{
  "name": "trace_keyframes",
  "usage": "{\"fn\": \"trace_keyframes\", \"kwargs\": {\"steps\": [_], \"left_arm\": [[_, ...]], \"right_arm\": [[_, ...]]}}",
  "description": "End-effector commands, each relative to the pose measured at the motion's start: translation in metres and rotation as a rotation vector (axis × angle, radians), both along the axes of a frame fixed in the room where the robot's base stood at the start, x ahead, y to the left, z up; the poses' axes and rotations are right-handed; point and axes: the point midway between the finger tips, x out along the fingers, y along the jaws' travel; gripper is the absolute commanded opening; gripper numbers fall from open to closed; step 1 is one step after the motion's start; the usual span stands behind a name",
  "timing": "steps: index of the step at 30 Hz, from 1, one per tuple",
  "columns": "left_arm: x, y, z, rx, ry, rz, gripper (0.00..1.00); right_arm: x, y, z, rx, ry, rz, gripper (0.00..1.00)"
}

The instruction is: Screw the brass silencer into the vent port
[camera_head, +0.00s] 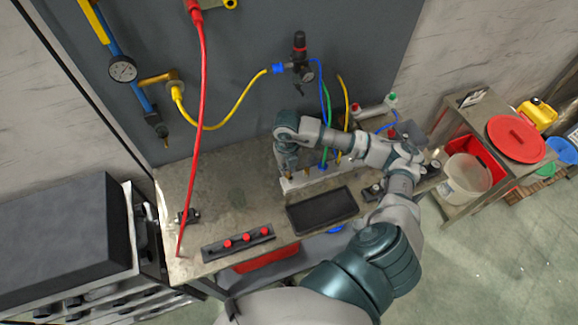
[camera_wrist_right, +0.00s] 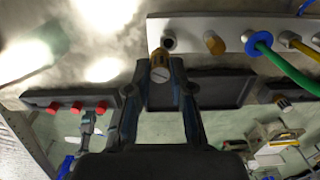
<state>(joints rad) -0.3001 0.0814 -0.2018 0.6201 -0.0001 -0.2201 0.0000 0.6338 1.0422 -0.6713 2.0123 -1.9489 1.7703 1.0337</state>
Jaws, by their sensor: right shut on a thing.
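My right gripper (camera_head: 288,168) is over the light manifold bar (camera_head: 312,180) on the bench. In the right wrist view my right gripper (camera_wrist_right: 161,80) is shut on the brass silencer (camera_wrist_right: 160,62), which sits between the fingertips. An open dark port (camera_wrist_right: 168,44) in the manifold (camera_wrist_right: 192,28) lies close to the silencer's end. I cannot tell whether they touch. Beside it on the manifold are another brass fitting (camera_wrist_right: 214,43) and a blue fitting (camera_wrist_right: 258,42) with a green hose. My left gripper is not in view.
A black tray (camera_head: 322,211) lies in front of the manifold. A dark rack with red knobs (camera_head: 238,243) stands to its left. A red hose (camera_head: 197,130) hangs across the bench's left side. Green and yellow hoses rise from the manifold. The bench's left part (camera_head: 215,185) is mostly clear.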

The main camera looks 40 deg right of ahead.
Motion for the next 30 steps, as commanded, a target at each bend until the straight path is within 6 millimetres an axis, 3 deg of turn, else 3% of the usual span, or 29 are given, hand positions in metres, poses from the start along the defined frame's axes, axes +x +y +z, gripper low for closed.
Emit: {"fn": "trace_keyframes", "kwargs": {"steps": [10, 21, 30], "left_arm": [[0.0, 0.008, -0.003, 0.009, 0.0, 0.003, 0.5], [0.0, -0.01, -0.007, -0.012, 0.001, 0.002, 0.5], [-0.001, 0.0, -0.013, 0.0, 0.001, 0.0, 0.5]], "right_arm": [[0.0, -0.01, -0.002, 0.008, 0.002, -0.002, 0.0], [0.0, -0.005, -0.004, 0.003, 0.001, -0.001, 0.0], [0.0, -0.008, -0.012, 0.005, 0.0, -0.002, 0.0]]}}
